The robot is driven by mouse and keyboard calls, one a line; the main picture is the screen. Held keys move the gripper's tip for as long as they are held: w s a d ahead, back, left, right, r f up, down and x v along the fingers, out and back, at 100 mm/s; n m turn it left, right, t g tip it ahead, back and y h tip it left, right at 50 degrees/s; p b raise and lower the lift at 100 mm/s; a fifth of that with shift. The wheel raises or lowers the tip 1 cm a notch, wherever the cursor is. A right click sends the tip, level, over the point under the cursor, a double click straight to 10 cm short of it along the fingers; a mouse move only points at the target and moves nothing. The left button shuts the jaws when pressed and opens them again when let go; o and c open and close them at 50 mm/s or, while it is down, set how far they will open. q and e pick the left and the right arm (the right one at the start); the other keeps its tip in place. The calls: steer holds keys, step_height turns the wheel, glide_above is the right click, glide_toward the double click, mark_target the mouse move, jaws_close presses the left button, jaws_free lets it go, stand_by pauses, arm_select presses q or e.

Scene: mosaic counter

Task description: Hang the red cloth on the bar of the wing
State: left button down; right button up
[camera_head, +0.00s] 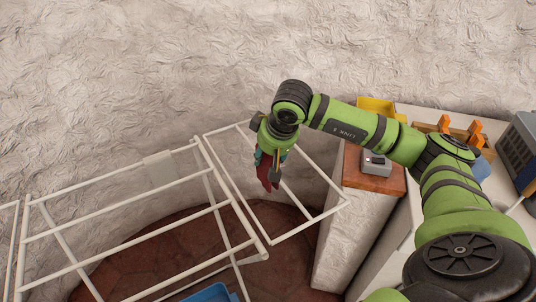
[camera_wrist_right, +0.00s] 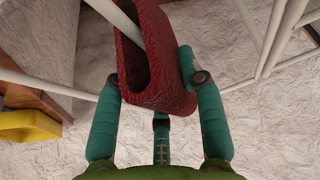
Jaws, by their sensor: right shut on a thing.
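The red cloth (camera_head: 267,177) hangs down from my right gripper (camera_head: 271,152), over the right-hand wing of the white rack (camera_head: 308,223) in the head view. In the right wrist view the cloth (camera_wrist_right: 165,75) is folded over with a dark opening between its layers. A white bar (camera_wrist_right: 112,18) runs up to and into that fold. I cannot tell whether the cloth's weight rests on the bar. The teal fingers of my right gripper (camera_wrist_right: 150,72) are shut on the cloth from both sides. My left gripper is out of view.
A blue basket (camera_head: 210,293) is on the floor below. The rough wall is close behind.

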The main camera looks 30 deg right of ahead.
steer(key=shift+f+b, duration=1.55)
steer(key=shift+f, duration=0.3)
steer(key=o, duration=1.2)
steer(key=shift+o, duration=0.2)
